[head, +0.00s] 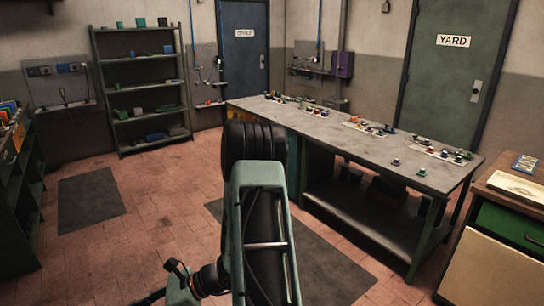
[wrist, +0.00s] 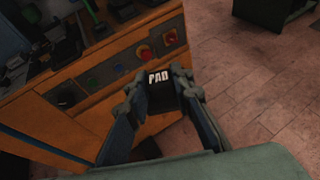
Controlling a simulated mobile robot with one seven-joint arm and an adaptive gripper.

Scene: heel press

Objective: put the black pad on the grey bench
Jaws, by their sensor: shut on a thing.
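The black pad (wrist: 163,98) carries a white "PAD" label and sits between the fingers of my gripper (wrist: 160,86) in the wrist view. My gripper is shut on it, in front of an orange cabinet. The pad is held off the floor; its lower part is hard to make out in shadow. The grey bench (head: 330,125) is the long grey-topped table right of centre in the head view. My arm covers its near left part. The pad and gripper do not show in the head view.
The orange cabinet (wrist: 100,85) has a red knob, buttons and dark items on top. Small coloured parts stand on the grey bench, with bare top along its front. A wooden cabinet (head: 480,245) stands at right, shelves (head: 140,90) at back left. Dark mats lie on the tiled floor.

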